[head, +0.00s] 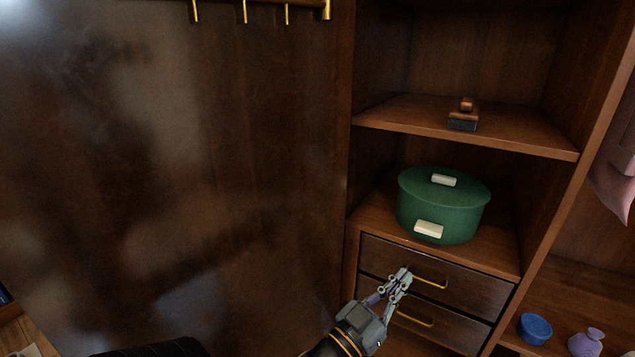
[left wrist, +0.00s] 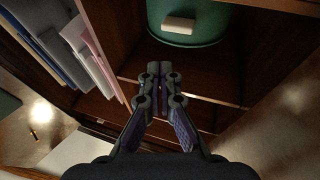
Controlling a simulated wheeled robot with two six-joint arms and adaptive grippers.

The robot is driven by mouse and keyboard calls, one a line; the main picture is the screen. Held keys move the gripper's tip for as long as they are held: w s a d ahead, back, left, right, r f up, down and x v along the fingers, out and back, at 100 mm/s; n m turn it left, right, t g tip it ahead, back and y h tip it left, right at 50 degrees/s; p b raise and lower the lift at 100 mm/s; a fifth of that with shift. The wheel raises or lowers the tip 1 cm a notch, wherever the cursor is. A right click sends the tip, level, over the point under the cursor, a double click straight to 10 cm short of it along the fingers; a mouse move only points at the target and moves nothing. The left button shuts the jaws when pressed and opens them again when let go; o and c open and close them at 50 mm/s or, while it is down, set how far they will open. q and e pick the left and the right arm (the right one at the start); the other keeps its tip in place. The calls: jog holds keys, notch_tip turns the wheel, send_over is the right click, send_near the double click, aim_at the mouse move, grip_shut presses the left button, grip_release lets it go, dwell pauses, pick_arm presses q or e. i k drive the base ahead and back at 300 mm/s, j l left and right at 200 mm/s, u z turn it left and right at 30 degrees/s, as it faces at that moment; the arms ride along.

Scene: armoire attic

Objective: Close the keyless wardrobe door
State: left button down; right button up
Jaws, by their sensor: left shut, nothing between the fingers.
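A large glossy dark-brown wardrobe door panel (head: 190,180) stands open and fills the left of the head view, with its right edge beside the wardrobe's shelves. No key shows on the part in view; its outer side is hidden. My left gripper (head: 403,279) is shut and empty, in front of the drawers and close to the upper drawer's gold handle (head: 429,283). I cannot tell whether it touches the handle. In the left wrist view the fingertips (left wrist: 158,84) are together with nothing between them. My right gripper is not in view.
A green round box (head: 443,207) sits on the shelf above the drawers, and a small stamp (head: 463,118) on the shelf higher up. A gold hook rail (head: 270,3) is on the door's top. A blue bowl (head: 535,328) and a purple bottle (head: 586,342) stand lower right.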

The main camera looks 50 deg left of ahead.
aim_at(165, 176)
jog(key=l+u, duration=0.1)
jog(key=u, duration=0.3)
jog(key=k+l+u, duration=0.1)
jog(key=u, duration=0.3)
jog(key=l+u, duration=0.1)
jog(key=u, duration=0.3)
jog(key=k+l+u, duration=0.1)
jog(key=u, duration=0.3)
jog(key=j+u, duration=0.15)
jog(key=u, duration=0.55)
